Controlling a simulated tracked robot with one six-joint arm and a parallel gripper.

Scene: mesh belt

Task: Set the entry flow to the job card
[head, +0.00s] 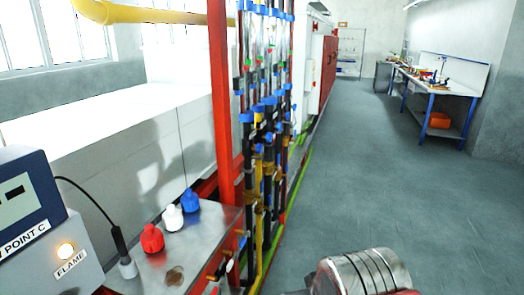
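A bank of upright flow tubes (265,45) with blue fittings and small green and red marks stands on a red frame (222,100) at centre. Black, yellow and brown pipes (265,190) with more blue fittings run down below it. The scale readings are too small to read. I cannot make out a job card or tell which tube is the entry flow. A silver ribbed cylinder with red parts shows at the bottom edge, apart from the pipes; it looks like part of my arm. My gripper's fingers are not in view.
The floor (380,180) at right is clear up to a workbench (445,88).

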